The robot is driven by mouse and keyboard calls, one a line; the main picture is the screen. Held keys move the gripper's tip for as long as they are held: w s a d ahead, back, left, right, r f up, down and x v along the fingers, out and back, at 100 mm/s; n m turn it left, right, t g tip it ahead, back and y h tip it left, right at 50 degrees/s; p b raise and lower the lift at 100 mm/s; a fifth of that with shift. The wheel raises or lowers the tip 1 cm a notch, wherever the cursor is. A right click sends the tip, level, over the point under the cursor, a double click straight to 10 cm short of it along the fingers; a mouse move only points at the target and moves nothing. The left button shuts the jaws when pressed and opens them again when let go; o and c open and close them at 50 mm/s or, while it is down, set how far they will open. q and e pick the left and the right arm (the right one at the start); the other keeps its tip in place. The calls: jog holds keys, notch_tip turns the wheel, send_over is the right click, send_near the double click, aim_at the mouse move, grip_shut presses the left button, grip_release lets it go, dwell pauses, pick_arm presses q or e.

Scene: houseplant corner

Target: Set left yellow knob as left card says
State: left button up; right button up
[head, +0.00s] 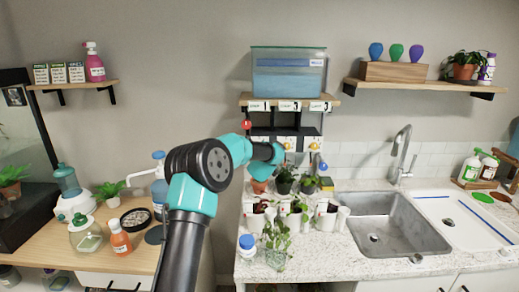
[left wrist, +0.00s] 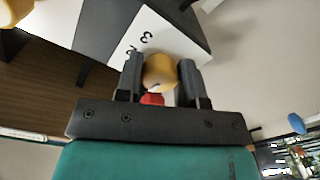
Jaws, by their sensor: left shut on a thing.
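My left gripper (left wrist: 160,68) is shut on a round yellow knob (left wrist: 160,76), one finger on each side of it. A white panel or card bearing a "3" (left wrist: 147,35) lies just behind it in the left wrist view. A small red part (left wrist: 152,99) shows between the fingers. In the head view my left arm reaches to the rack under the tank, hiding part of it. A yellow knob (head: 287,146) shows beside the arm's end and another yellow knob (head: 315,146) farther right. White cards line the shelf edge, the left card (head: 258,106) among them; their small text is unreadable. My right gripper is out of view.
A red knob (head: 247,124) and a blue knob (head: 323,166) are close to the arm's end. A water tank (head: 288,75) stands above the rack. Potted plants (head: 284,180) stand below, with the sink (head: 385,225) to the right.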

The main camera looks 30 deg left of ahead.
pick_arm(q)
jog(key=shift+c, duration=0.6)
jog(key=shift+m, duration=1.3)
jog(key=m, duration=0.5)
jog(key=shift+a, duration=0.1)
jog(key=shift+m, duration=0.3)
jog(key=o, duration=0.9)
